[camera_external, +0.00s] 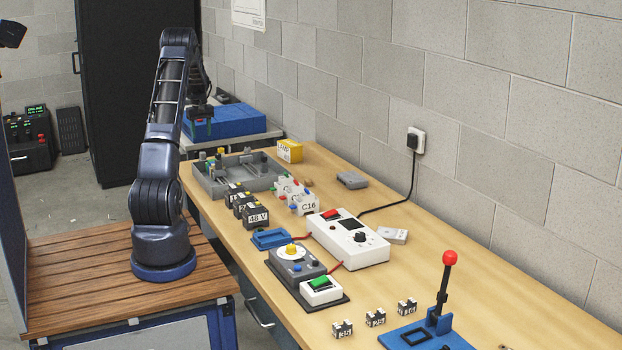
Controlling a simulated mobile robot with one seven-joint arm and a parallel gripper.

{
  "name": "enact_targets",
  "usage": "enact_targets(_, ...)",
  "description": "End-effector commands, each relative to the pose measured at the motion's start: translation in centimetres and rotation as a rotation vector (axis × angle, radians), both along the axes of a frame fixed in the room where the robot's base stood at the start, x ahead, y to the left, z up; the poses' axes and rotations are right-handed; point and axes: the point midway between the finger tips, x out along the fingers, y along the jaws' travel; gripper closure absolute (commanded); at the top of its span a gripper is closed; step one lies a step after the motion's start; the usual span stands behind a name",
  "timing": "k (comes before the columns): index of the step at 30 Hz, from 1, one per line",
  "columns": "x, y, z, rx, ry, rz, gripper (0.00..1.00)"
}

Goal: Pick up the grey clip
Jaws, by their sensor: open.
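I cannot pick out the grey clip for certain. A small flat grey object (352,180) lies on the wooden bench near the wall, but its shape is too small to tell. A grey compartment tray (213,188) at the bench's far end holds several small coloured parts, and a clip among them cannot be told apart. My gripper (199,128) hangs at the far left end of the bench, above and beyond the tray, in front of a blue box. Its jaws are open, and nothing shows between them. It is apart from the small grey object.
Black blocks (255,216), white blocks (304,204) and a yellow box (290,151) stand around the tray. A white meter (347,240), its cables and a grey button box (297,261) fill the middle. A blue lever stand (428,334) is nearer. The bench along the wall is mostly clear.

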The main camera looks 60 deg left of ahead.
Motion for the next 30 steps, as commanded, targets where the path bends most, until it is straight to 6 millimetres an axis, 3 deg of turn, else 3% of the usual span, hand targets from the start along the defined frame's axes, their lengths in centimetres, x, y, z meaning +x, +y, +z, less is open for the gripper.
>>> enact_targets(13, -0.1, 0.1, -5.1, -0.002, 0.001, 0.001, 0.47)
enact_targets(20, -0.1, 0.1, -6.4, -0.001, 0.001, 0.001, 0.47)
enact_targets(30, 0.0, 0.2, -10.5, -0.001, 0.001, 0.001, 0.47)
